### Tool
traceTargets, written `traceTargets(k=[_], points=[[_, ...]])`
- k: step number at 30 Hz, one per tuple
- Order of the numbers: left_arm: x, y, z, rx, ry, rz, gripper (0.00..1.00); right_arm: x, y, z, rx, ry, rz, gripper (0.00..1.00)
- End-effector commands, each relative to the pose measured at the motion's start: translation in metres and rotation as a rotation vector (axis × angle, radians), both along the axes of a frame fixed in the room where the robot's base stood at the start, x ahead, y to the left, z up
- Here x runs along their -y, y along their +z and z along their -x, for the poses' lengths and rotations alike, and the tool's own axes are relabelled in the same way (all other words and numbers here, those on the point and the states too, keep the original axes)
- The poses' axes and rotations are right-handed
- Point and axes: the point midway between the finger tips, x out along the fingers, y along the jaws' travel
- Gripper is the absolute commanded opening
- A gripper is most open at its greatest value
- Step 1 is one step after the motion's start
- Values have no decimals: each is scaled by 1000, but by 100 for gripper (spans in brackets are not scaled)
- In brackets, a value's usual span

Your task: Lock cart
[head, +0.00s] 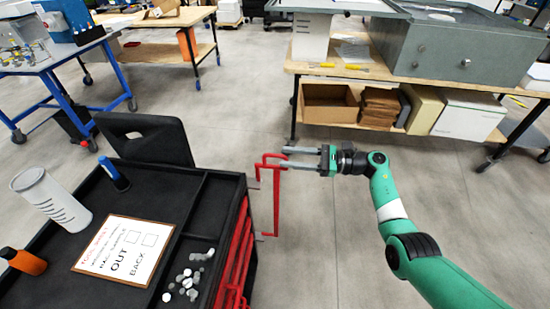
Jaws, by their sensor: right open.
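The black tool cart (212,215) stands at lower left, with red drawer fronts (238,250) along its right side. A red bent bar (276,205) stands out from that side near the far corner, swung away from the drawers. My right gripper (284,157) reaches in from the right at the bar's upper end, its two grey fingers apart. The fingertips overlap the top of the bar in the picture; I cannot tell whether they touch it. My left gripper is not in view.
On the cart top lie a sign board (124,250), a grey cylinder (50,200), a blue marker-like item (113,174), an orange one (22,261) and small discs (187,284). A wooden-shelved bench (345,73) stands behind. The floor right of the cart is clear.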

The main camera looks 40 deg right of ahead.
Motion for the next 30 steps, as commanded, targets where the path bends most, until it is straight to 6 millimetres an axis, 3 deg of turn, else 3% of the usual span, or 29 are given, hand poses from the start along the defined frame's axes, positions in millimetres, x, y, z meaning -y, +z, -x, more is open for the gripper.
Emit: traceTargets(k=[6, 17, 24, 30], points=[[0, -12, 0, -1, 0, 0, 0, -23, -1, -30, 2, 2, 0, 45], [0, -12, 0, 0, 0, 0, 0, -28, 0, -36, 1, -1, -1, 45], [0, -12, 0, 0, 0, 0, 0, -28, 0, -36, 1, -1, -1, 1], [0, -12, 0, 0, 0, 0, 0, -28, 0, -36, 0, -1, 0, 0]])
